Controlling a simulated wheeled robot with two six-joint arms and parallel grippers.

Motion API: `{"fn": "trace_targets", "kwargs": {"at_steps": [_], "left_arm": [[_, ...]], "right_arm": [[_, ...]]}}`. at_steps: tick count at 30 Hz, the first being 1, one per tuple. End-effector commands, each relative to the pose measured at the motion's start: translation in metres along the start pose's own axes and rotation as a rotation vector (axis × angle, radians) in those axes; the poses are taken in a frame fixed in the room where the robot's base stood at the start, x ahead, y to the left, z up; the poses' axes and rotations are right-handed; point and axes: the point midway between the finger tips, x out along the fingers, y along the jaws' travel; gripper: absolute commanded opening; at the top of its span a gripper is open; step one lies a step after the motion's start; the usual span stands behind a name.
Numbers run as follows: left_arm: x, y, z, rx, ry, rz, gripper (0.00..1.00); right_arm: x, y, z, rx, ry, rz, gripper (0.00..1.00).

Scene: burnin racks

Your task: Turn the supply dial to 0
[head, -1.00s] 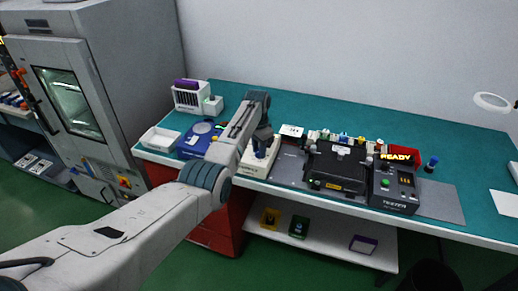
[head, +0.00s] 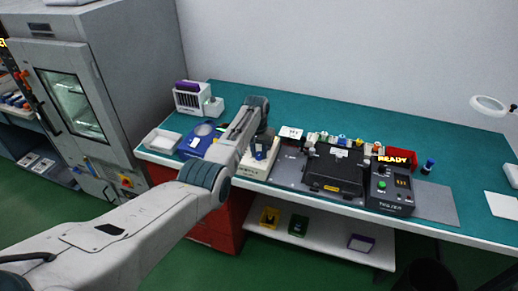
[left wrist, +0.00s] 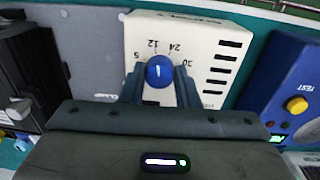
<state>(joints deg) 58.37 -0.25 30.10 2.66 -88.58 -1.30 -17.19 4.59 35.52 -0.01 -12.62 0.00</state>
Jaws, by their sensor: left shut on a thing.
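The supply is a cream box (head: 253,166) on the bench, partly hidden behind my left gripper (head: 264,143) in the head view. In the left wrist view the supply (left wrist: 195,45) shows its blue dial (left wrist: 159,71) with a white pointer line. The printed marks 5, 12, 24 and 30 show around it; I see no 0 mark. The pointer stands near 12, toward the gap between 12 and 24. My left gripper (left wrist: 159,82) is shut on the dial, one finger on each side. My right gripper is not in view.
A blue test unit (head: 197,140) with a yellow button stands left of the supply. A black fixture (head: 335,170) and a tester (head: 391,188) reading READY stand to its right.

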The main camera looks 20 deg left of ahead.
Motion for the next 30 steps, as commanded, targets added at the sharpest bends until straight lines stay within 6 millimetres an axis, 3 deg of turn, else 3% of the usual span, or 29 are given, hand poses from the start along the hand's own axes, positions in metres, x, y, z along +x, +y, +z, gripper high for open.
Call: {"fn": "trace_targets", "kwargs": {"at_steps": [30], "left_arm": [[-0.003, 0.002, 0.000, -0.962, 0.050, 0.002, 0.05]], "right_arm": [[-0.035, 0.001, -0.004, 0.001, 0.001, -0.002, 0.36]]}}
